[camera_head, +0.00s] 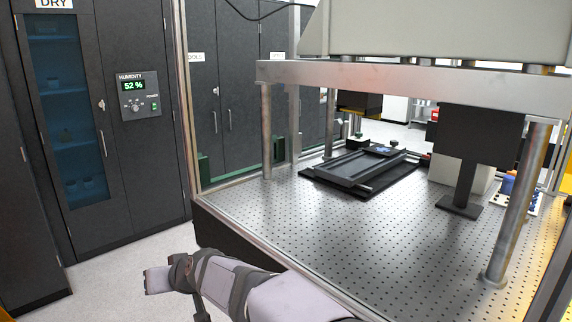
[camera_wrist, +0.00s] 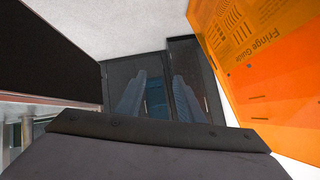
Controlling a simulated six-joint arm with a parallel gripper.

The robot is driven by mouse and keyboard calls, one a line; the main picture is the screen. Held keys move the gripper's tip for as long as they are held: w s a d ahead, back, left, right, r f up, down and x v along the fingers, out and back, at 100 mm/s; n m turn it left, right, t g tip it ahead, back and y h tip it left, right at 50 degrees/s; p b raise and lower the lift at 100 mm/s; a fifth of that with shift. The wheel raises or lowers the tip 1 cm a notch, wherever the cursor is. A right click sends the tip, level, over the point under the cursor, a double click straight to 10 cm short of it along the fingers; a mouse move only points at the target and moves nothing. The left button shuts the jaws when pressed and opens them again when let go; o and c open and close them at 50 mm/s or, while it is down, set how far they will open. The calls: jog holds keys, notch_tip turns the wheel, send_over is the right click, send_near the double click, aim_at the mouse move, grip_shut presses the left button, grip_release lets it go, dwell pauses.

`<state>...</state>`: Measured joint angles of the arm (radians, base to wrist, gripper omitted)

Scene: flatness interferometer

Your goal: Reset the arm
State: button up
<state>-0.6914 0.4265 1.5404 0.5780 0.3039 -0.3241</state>
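My arm enters the head view at the bottom, beside the front edge of the perforated optical table (camera_head: 330,225), over the floor. In the head view my gripper's fingers cannot be made out clearly. In the wrist view my gripper (camera_wrist: 159,82) shows two blue-grey fingers, apart, with nothing between them. They point toward a dark cabinet (camera_wrist: 118,75) with a blue window, which lies well beyond the fingertips.
The table carries metal posts (camera_head: 266,130), a black tray-like stage (camera_head: 360,168) and a black screen on a stand (camera_head: 478,135). A dry cabinet (camera_head: 88,120) stands at left. An orange Fringe Guide panel (camera_wrist: 262,60) is close at right in the wrist view. Floor (camera_head: 135,265) is clear.

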jog(key=s+d+r+m+g+h+p, duration=0.2)
jog(key=d+p, duration=0.5)
jog(key=d, duration=1.1)
jog(key=s+d+r+m+g+h+p, duration=0.1)
jog(key=s+d+m+g+h+p, duration=0.3)
jog(key=s+d+p, duration=0.8)
jog(key=s+d+h, duration=0.2)
jog(key=s+d, duration=0.9)
jog(key=d, duration=0.3)
jog(key=shift+d+g, duration=0.2)
jog(key=shift+g, duration=0.1)
